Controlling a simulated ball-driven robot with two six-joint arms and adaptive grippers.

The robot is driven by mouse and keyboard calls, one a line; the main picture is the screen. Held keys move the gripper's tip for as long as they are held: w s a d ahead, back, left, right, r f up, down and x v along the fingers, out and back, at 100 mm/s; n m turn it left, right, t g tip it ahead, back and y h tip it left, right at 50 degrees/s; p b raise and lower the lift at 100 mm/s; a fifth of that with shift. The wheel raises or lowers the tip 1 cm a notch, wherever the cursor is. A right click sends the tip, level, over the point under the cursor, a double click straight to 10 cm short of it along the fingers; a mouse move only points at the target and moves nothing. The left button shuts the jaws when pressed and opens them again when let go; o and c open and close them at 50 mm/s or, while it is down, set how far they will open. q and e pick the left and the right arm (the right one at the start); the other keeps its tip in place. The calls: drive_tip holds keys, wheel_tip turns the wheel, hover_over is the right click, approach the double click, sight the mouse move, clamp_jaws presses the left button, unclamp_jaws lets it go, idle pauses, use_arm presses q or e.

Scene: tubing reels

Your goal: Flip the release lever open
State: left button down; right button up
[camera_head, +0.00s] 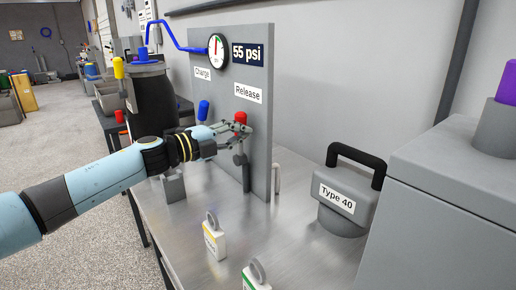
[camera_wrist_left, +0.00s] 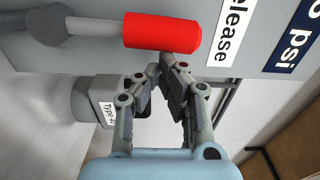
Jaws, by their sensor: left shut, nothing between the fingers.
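The release lever has a red grip (camera_head: 240,117) and stands on the grey panel below the "Release" label (camera_head: 247,92). In the left wrist view the red grip (camera_wrist_left: 165,32) lies across the top, its grey shaft running left to a round pivot. My left gripper (camera_head: 246,132) is at the lever, its fingers shut and empty. In the left wrist view the fingertips (camera_wrist_left: 162,64) are close beside the red grip; I cannot tell whether they touch it. My right gripper is not in view.
A blue-topped lever (camera_head: 203,110) stands left of the release lever, below the "Charge" label. A gauge (camera_head: 218,47) and a "55 psi" sign (camera_head: 248,55) are above. A "Type 40" block (camera_head: 345,195) and small tagged items stand on the metal table (camera_head: 300,245).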

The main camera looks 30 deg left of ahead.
use_arm(q)
drive_tip(key=w+a+n+p, duration=0.1)
drive_tip(key=w+a+n, duration=0.1)
drive_tip(key=a+n, duration=0.2)
drive_tip(key=shift+a+r+n+p, duration=0.3)
drive_tip(key=shift+a, duration=0.6)
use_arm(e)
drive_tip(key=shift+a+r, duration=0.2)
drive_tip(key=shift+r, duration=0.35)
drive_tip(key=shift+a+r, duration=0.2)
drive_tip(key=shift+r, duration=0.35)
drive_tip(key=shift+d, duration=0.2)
